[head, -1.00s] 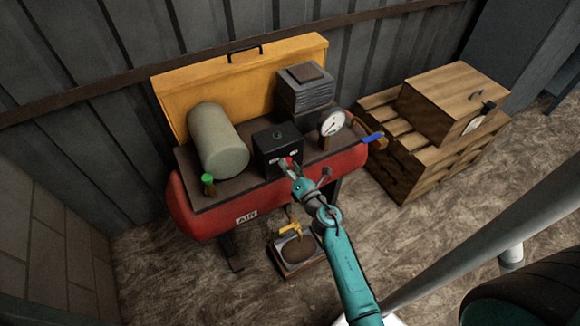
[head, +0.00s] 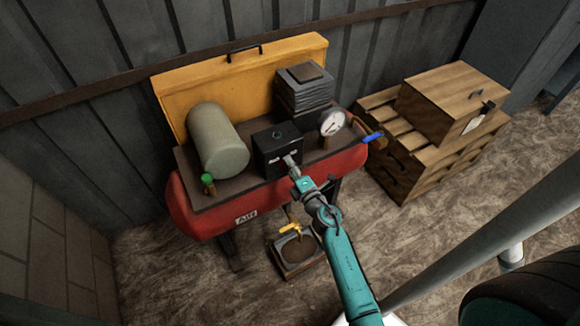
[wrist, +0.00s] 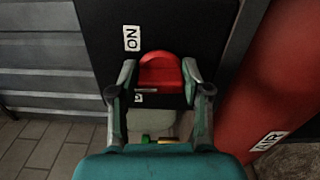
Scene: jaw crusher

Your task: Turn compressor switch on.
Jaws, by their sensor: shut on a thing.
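The compressor (head: 190,222) is a red tank with an AIR label and a dark top plate. A black switch box (head: 268,146) stands on that plate. In the wrist view the red switch (wrist: 160,72) sits on the dark box face, beside an ON label (wrist: 132,38). In the head view my gripper (head: 291,161) reaches the front of the box and hides the switch. I cannot tell which way the switch is set.
A grey cylinder (head: 217,140), a finned block (head: 304,92) and a pressure gauge (head: 332,123) surround the box. A green knob (head: 207,178) and blue lever (head: 372,137) sit at the ends. A tray (head: 295,260) lies below; wooden crates (head: 415,150) stand right.

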